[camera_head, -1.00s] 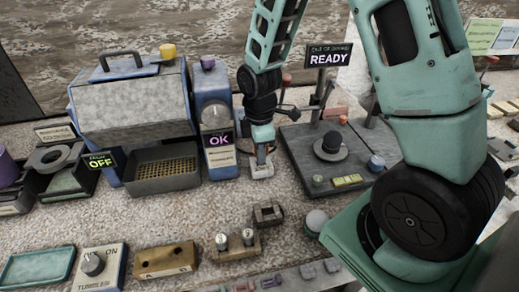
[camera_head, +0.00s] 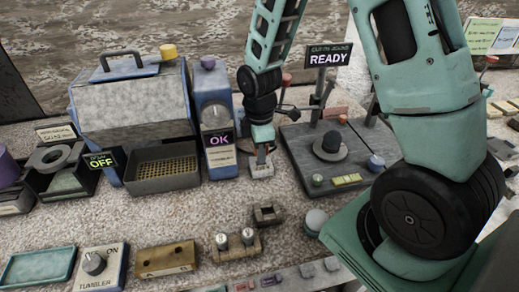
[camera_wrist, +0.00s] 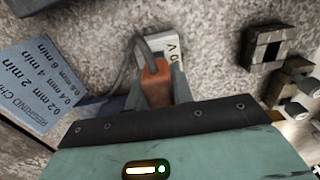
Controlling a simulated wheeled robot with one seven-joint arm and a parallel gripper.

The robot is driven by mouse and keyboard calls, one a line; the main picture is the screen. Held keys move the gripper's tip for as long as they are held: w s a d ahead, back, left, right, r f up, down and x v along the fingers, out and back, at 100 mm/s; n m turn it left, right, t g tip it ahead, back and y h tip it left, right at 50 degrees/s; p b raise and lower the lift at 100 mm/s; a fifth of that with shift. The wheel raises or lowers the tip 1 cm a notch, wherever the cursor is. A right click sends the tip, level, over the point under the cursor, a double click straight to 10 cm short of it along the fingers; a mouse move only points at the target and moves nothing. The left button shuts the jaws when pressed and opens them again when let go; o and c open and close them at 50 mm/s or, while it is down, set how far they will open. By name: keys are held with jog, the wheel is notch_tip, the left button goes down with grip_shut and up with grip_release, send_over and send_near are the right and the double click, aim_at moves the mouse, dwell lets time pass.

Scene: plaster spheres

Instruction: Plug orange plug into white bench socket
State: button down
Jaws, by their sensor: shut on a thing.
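My gripper (camera_wrist: 157,88) is shut on the orange plug (camera_wrist: 156,82), which sits between its two fingers with a grey cable curving off its far end. In the head view, my gripper (camera_head: 261,160) points down just over the white bench socket (camera_head: 262,172), on the bench between the blue machine and the dark plate. In the wrist view, part of the white socket (camera_wrist: 166,45), with dark lettering, shows right beyond the plug. The plug's front and the socket's opening are hidden, so I cannot tell whether the plug is seated.
A dark plate (camera_head: 300,150) with a black knob and READY sign is close right. A small dark block (camera_head: 267,215) and a brass block with two posts (camera_head: 235,243) lie nearer.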

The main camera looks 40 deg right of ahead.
jog(key=shift+f+b, duration=0.55)
jog(key=shift+f, duration=0.4)
jog(key=shift+r, duration=0.15)
jog(key=shift+r+p, duration=0.6)
jog(key=shift+p, duration=0.15)
jog(key=shift+p, duration=0.45)
dwell(1.1)
jog(key=shift+f+b, duration=0.5)
jog(key=shift+f, duration=0.25)
jog(key=c, duration=1.1)
grip_release()
jog(key=shift+r, duration=0.2)
jog(key=shift+r+p, duration=1.85)
jog(key=shift+p, duration=0.1)
